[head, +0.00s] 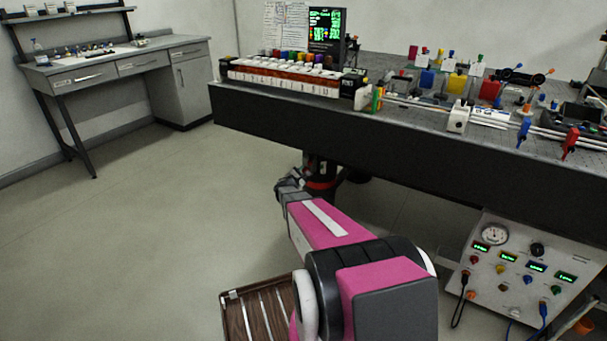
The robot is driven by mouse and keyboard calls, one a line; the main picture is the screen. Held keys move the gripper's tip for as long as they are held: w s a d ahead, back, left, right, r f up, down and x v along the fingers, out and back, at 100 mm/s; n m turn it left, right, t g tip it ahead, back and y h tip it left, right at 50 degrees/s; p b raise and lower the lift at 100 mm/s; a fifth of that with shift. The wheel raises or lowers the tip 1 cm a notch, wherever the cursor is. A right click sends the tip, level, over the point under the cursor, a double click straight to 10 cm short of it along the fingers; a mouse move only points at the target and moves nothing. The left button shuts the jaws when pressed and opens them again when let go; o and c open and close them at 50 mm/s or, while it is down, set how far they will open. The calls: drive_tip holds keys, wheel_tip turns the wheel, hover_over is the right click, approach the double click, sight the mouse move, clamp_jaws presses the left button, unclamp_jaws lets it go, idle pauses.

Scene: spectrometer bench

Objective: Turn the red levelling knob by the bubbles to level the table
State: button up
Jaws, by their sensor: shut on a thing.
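The red levelling knob (321,184) shows as a red band on a dark leg under the front left part of the optical table (400,135). My gripper (290,183) is at the far end of my pink arm, low under the table's front edge and at the left side of the knob. It is shut on the knob, though the fingertips are small, dark and partly hidden by my arm. I cannot make out the levelling bubbles at this size.
A row of cuvettes with coloured caps (290,65), a display (326,25) and coloured optics mounts (457,83) stand on the table. A control box (530,262) with cables hangs at lower right. A side bench (115,65) stands back left. The floor at left is clear.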

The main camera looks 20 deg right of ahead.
drive_tip(key=shift+m, duration=0.5)
drive_tip(key=o, duration=0.9)
drive_tip(key=v, duration=1)
drive_tip(key=shift+s+a, duration=0.3)
